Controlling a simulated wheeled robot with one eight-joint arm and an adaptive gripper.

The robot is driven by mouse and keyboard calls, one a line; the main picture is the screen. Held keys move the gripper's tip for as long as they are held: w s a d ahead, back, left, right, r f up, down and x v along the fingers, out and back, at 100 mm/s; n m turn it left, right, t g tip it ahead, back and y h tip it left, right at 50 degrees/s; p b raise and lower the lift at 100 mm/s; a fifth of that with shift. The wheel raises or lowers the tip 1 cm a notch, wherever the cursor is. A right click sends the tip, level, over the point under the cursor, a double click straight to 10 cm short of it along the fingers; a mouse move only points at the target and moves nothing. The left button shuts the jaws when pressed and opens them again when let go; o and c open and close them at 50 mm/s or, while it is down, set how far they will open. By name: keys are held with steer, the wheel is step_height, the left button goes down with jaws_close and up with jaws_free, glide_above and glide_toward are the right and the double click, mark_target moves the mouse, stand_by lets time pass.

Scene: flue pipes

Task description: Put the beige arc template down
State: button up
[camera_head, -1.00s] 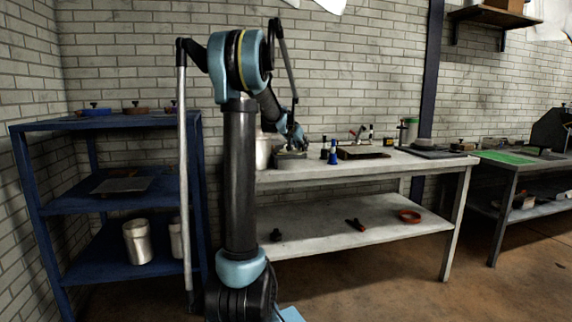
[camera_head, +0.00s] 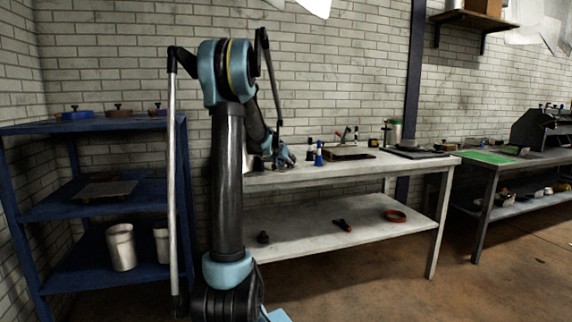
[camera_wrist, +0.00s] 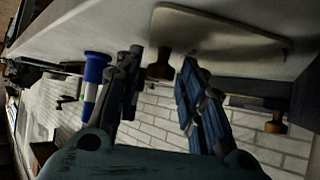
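The beige arc template (camera_wrist: 225,42) is a flat beige plate with a brown knob (camera_wrist: 160,66), seen upside down in the wrist view. It lies against the pale bench top, with a shadow along its edge; I cannot tell whether it rests fully flat. My gripper (camera_wrist: 162,62) is open, with one finger on each side of the knob and gaps showing between them. In the head view my gripper (camera_head: 284,158) is low over the left end of the bench (camera_head: 385,166); the template cannot be made out there.
A blue-and-white bottle (camera_wrist: 95,75) stands close beside one finger; it also shows in the head view (camera_head: 319,154). A brown tray (camera_head: 348,153) and a dark plate (camera_head: 415,153) lie further right. A blue shelf (camera_head: 95,127) stands left, with knobbed pieces on top.

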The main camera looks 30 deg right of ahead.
stand_by(0.3)
steer(key=v, duration=1.2)
